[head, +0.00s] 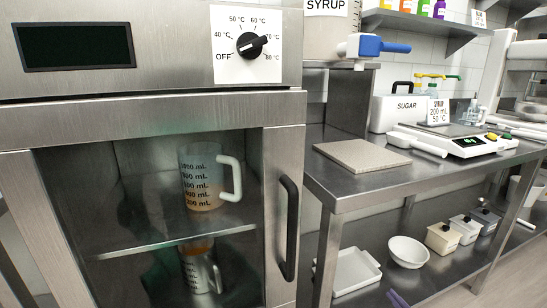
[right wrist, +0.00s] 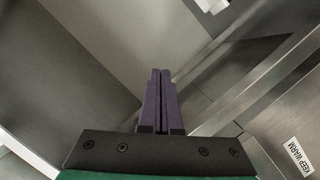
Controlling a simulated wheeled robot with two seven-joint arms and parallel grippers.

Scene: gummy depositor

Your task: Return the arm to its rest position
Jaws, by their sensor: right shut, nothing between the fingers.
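My right gripper (right wrist: 160,72) is shut and empty in the right wrist view, its two purple fingers lying side by side. The rest of my right arm is out of the head view. My left gripper does not show in either view.
A steel warming cabinet (head: 150,75) with a black door handle (head: 288,228) fills the left; its door looks shut. Measuring jugs (head: 203,178) stand inside. The steel table (head: 345,195) carries a board (head: 362,155) and a scale (head: 470,145). A white tray (head: 355,272) and bowl (head: 408,252) sit below.

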